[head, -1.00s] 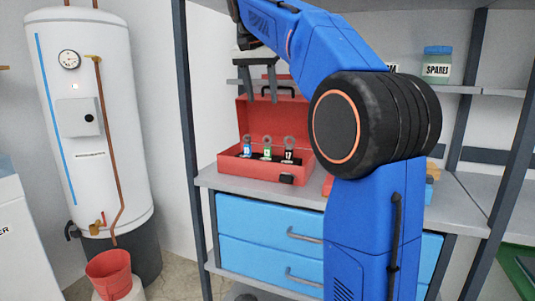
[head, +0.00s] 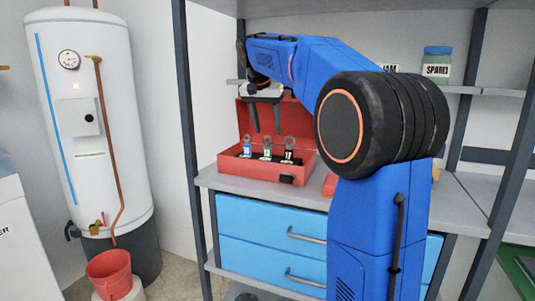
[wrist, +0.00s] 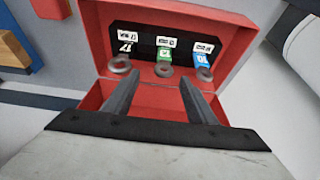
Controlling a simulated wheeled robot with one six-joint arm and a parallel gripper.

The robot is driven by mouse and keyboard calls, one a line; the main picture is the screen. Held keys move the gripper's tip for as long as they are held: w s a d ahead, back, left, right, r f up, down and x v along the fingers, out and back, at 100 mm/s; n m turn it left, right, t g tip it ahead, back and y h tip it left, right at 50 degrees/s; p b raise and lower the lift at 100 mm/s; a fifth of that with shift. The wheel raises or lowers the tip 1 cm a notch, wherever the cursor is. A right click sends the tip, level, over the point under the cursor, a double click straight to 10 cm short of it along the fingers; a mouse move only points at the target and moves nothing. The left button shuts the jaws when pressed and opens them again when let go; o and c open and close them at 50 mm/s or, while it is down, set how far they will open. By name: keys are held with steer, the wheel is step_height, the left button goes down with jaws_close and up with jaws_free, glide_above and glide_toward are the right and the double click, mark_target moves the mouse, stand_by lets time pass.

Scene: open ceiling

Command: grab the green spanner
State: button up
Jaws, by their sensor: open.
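The green spanner (head: 267,148) stands in the middle of a row of three in the open red toolbox (head: 257,177). In the wrist view the green spanner (wrist: 164,62) has its ring end towards my gripper. A blue spanner (head: 247,148) and a black spanner (head: 288,151) flank it. My gripper (head: 266,131) is open and empty, pointing down just above the row in the head view. In the wrist view my gripper (wrist: 160,86) has its two fingers spread, with the green spanner's ring lying between and beyond the fingertips.
The toolbox sits on a grey shelf (head: 225,186) above blue drawers (head: 262,226). Its raised lid (head: 240,118) stands behind the spanners. A boiler (head: 80,110) and a red bucket (head: 108,273) are at left.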

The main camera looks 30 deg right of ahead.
mark_target(268, 137)
steer(key=shift+w+x, duration=0.1)
steer(key=shift+x, duration=1.2)
steer(key=shift+w+x, duration=0.15)
steer(key=shift+x, duration=1.15)
steer(key=shift+a, duration=0.2)
steer(key=shift+c, duration=0.7)
jaws_close()
